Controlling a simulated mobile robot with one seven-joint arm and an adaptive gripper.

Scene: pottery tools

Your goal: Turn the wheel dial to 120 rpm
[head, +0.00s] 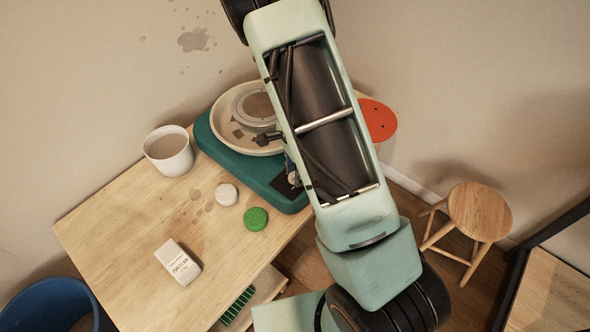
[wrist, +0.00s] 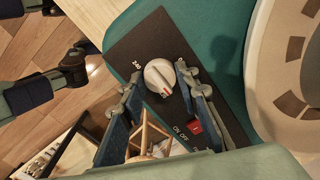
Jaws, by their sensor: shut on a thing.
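The wheel dial (wrist: 158,73) is a round pale grey knob on a black control panel (wrist: 138,42); the panel's edge also shows in the head view (head: 283,187). A red-orange mark shows at the knob's lower edge. "240" is printed to its left; the number at the mark is not legible. My gripper (wrist: 160,84) has its blue fingers on both sides of the knob, shut on it. A red switch (wrist: 195,127) marked ON OFF is beside the right finger. In the head view my arm hides the dial and most of the gripper.
The teal pottery wheel (head: 222,150) with its cream pan (head: 225,124) stands on a wooden table (head: 130,215). A white bucket (head: 168,152), a white disc (head: 226,195), a green disc (head: 256,219) and a white block (head: 178,262) are to its left. A stool (head: 478,212) stands right.

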